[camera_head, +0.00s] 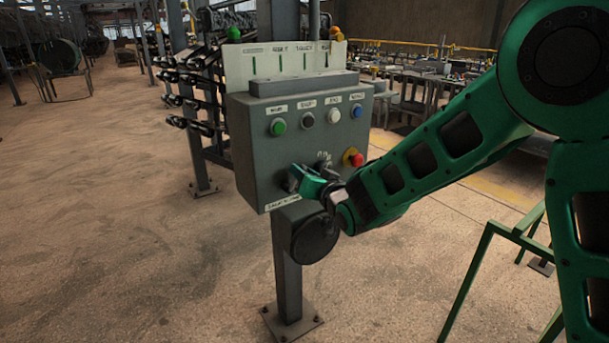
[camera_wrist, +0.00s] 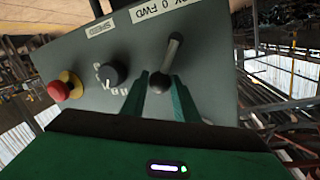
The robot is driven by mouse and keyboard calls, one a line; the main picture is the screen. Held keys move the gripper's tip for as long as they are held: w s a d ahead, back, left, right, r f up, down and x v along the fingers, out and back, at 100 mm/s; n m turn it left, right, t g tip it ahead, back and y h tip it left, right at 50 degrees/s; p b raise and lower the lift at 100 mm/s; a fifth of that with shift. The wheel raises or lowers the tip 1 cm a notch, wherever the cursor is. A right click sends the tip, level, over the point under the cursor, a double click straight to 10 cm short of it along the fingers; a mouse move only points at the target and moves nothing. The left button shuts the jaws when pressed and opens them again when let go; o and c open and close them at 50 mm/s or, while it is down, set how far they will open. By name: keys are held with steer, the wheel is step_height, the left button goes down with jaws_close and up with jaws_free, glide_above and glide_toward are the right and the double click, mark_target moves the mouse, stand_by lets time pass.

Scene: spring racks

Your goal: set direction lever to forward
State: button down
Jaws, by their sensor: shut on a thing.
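In the head view my gripper (camera_head: 297,179) is at the lower left of the box front and hides the lever. I cannot tell the lever's exact setting.
A red emergency button (camera_head: 356,160) on a yellow ring and a black rotary knob (camera_wrist: 113,73) sit near the lever. Green, black, white and blue buttons (camera_head: 306,120) line the top. The box stands on a post (camera_head: 288,270). A green frame (camera_head: 480,270) stands at right.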

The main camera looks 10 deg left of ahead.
steer(key=shift+d+f, duration=0.1)
steer(key=shift+d, duration=0.1)
steer(key=c, duration=1.4)
jaws_free()
steer(key=v, duration=1)
steer(key=shift+s+d, duration=0.15)
steer(key=shift+d, duration=0.15)
